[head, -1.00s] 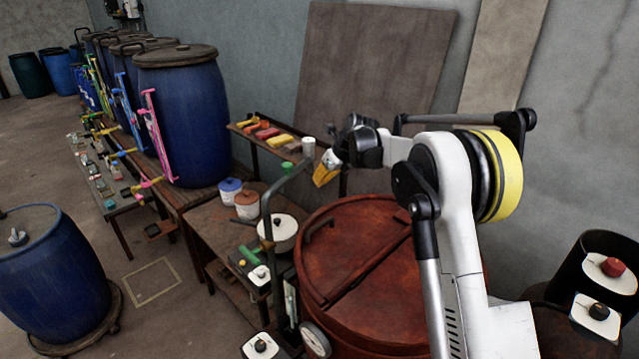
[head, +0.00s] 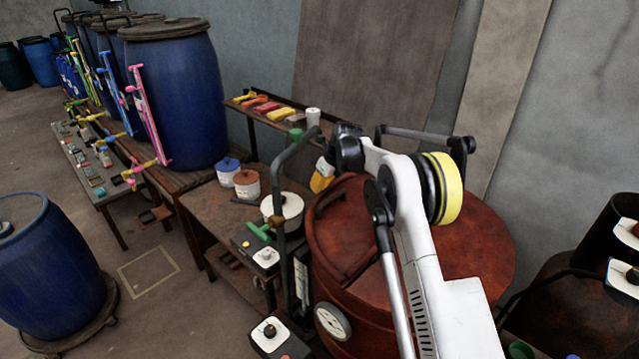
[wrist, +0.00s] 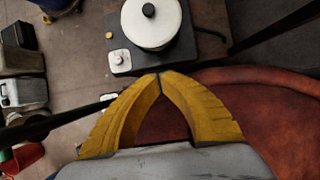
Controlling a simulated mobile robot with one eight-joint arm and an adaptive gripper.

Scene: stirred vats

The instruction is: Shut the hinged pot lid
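The big rust-red round vat (head: 455,250) stands at front centre. Its two-part top has a seam across it, and the left part of the lid (head: 343,235) carries a bar handle (head: 328,196). This part looks flat, but I cannot tell if it is fully down. My arm hides much of the top. My gripper (head: 321,179) is over the vat's far left rim, near the handle in the picture; its height is unclear. In the wrist view, the yellow fingertips (wrist: 158,75) meet with nothing between them. The vat's red rim (wrist: 260,78) lies below and right of them.
A white lidded pot (head: 287,207) stands on a hotplate on the side bench, left of the vat. A dark upright pipe (head: 279,240) rises between them. A dial gauge (head: 332,321) sits on the vat's front.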

